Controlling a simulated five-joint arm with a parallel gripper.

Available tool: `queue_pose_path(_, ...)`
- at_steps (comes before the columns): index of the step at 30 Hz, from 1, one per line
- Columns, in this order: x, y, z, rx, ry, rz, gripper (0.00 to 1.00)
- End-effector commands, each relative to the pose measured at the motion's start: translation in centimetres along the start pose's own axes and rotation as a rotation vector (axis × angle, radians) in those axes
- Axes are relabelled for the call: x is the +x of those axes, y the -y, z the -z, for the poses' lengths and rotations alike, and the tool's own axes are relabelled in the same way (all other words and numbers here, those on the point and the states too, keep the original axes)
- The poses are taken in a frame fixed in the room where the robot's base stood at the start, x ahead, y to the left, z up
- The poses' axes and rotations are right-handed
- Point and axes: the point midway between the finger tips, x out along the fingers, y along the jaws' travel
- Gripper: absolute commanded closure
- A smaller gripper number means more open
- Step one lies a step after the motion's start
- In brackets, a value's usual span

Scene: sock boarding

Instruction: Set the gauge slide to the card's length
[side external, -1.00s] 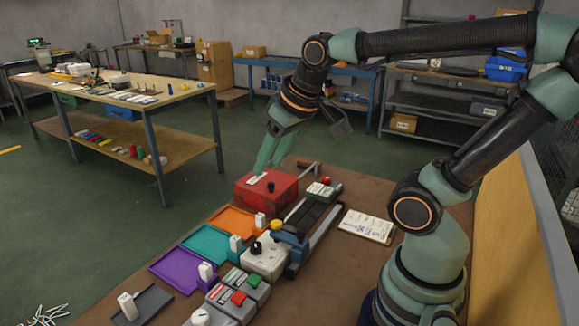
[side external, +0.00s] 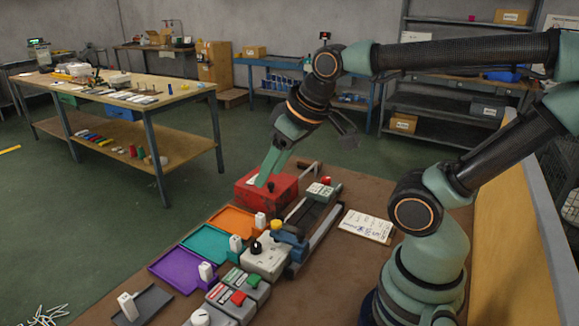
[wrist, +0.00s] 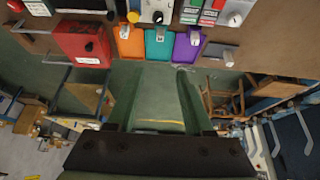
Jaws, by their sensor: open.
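The card (side external: 366,226), white with handwriting, lies flat on the brown bench to the right of a dark railed fixture (side external: 318,226), which I take to be the gauge. A blue block (side external: 290,240) with a yellow knob (side external: 276,226) sits at the fixture's near end; I cannot tell for sure that it is the slide. The gauge shows partly at the top of the wrist view (wrist: 85,12), where the card is not seen. My gripper (side external: 264,182) is open and empty; its fingers overlap the red box in the side view. In the wrist view its fingers (wrist: 155,76) are spread apart.
A red box (side external: 268,190) with a black knob stands at the bench's far end. Orange (side external: 232,222), teal (side external: 204,243) and purple (side external: 184,268) trays with white tags line the left edge. A dial box (side external: 262,262) and red and green button boxes stand near.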

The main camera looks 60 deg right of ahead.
Motion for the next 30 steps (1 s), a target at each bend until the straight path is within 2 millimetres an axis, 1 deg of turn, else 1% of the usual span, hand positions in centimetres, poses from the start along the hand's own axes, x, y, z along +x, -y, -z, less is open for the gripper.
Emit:
queue_pose_path(12, 0.0, 0.0, 0.0, 0.000, 0.000, 0.000, 0.48)
queue_pose_path(13, 0.0, 0.0, 0.0, 0.000, 0.000, 0.000, 0.46)
queue_pose_path(17, 0.2, -0.4, 0.2, 0.034, 0.017, -0.006, 0.46)
queue_pose_path(20, 0.8, -1.3, 0.8, 0.124, 0.060, -0.022, 0.46)
queue_pose_path(23, 1.8, -2.8, 1.5, 0.266, 0.124, -0.049, 0.46)
queue_pose_path(27, 3.8, -5.4, 2.4, 0.494, 0.217, -0.100, 0.46)
queue_pose_path(30, 5.5, -7.3, 2.7, 0.656, 0.280, -0.141, 0.46)
